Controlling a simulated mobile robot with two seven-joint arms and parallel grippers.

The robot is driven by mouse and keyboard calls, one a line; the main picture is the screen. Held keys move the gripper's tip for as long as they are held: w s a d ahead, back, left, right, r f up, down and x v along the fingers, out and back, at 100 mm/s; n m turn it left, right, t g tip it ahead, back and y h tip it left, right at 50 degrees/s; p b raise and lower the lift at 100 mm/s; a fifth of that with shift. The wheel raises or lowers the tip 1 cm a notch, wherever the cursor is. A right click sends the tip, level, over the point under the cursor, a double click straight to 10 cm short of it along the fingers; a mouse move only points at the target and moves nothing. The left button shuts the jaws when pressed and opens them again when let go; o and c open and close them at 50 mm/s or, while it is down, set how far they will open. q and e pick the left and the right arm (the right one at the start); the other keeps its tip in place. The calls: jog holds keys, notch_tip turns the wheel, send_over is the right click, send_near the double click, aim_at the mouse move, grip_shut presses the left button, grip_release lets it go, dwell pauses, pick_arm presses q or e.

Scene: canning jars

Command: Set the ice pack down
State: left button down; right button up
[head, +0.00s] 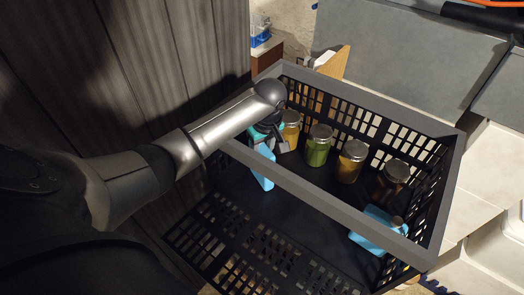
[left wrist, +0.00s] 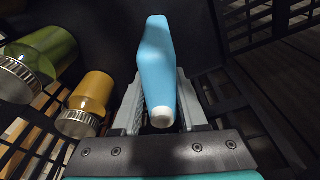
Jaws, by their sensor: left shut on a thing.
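A light blue ice pack (head: 262,169) with a white cap is between the fingers of my left gripper (head: 266,138), inside the dark crate (head: 325,197) near its left end. In the left wrist view the ice pack (left wrist: 156,62) stands out between the two grey fingers of the gripper (left wrist: 161,98), which is shut on it. Whether its lower end touches the crate floor I cannot tell. A second blue ice pack (head: 378,232) is in the crate's front right corner, partly behind the rim. My right gripper is not in view.
Jars stand in a row along the crate's back wall: an orange one (head: 291,133), a green one (head: 319,149), an amber one (head: 351,164) and a dark one (head: 388,184). The crate floor between the two ice packs looks clear.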

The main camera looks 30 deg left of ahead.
pick_arm(q)
jog(key=shift+f, duration=0.1)
jog(key=shift+c, duration=2.2)
grip_release()
jog(key=r, duration=0.4)
jog(key=d+r, duration=0.1)
jog(key=r, duration=0.3)
jog(key=s+r, duration=0.1)
jog(key=r, duration=0.3)
jog(key=shift+d, duration=0.35)
